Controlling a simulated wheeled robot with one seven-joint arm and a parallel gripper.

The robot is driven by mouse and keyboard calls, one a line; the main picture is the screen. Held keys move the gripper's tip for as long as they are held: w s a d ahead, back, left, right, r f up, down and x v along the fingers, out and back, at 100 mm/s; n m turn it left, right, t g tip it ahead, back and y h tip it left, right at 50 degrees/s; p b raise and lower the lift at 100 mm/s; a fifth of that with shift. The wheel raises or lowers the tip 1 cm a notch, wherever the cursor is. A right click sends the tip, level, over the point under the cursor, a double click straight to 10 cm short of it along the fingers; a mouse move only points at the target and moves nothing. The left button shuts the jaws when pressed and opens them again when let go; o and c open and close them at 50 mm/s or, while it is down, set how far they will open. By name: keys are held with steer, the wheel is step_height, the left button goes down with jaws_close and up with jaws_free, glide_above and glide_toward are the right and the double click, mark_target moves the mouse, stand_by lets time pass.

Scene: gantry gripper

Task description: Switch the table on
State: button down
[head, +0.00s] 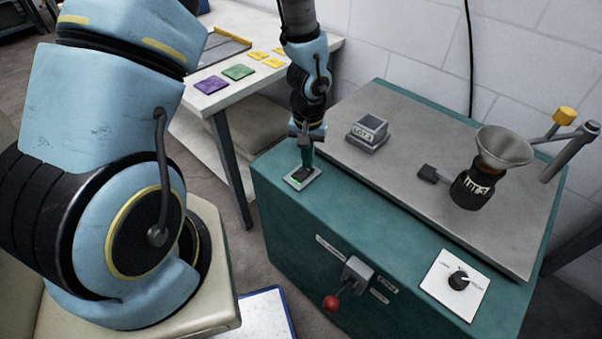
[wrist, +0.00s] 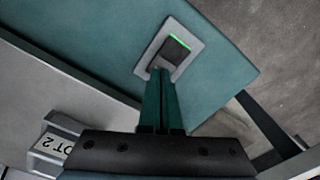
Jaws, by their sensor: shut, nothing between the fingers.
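The table is a teal cabinet (head: 290,215) with a grey top plate (head: 400,160). A dark rocker switch on a light plate (head: 301,178) sits on the teal ledge at its left corner. In the wrist view the rocker switch (wrist: 176,49) shows a lit green strip along its far edge. My gripper (head: 306,166) is shut and empty, pointing down at the switch. In the wrist view its fingertips (wrist: 160,76) are at the near end of the rocker and hide part of it. I cannot tell whether they press on it.
A grey block marked LOT (head: 368,130) and a metal funnel on a dark holder (head: 505,146) stand on the plate. A side table (head: 222,98) with coloured cards stands behind left.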

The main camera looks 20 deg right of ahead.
steer(key=shift+f, duration=0.2)
steer(key=shift+r, duration=0.1)
step_height(320, 180, up, 7)
steer(key=p, duration=0.5)
stand_by(0.4)
stand_by(0.3)
steer(key=w+a+r+n+t, duration=0.1)
steer(key=w+a+r+n, duration=0.3)
steer(key=a+r, duration=0.85)
steer(key=s+a+r, duration=0.1)
steer(key=a+r, duration=0.2)
steer(key=a, duration=0.3)
steer(key=s+a+r+n, duration=0.1)
steer(key=s+a+r, duration=0.1)
steer(key=a+r, duration=0.2)
steer(key=a, duration=0.3)
steer(key=shift+r+t, duration=0.25)
steer(key=shift+t, duration=0.05)
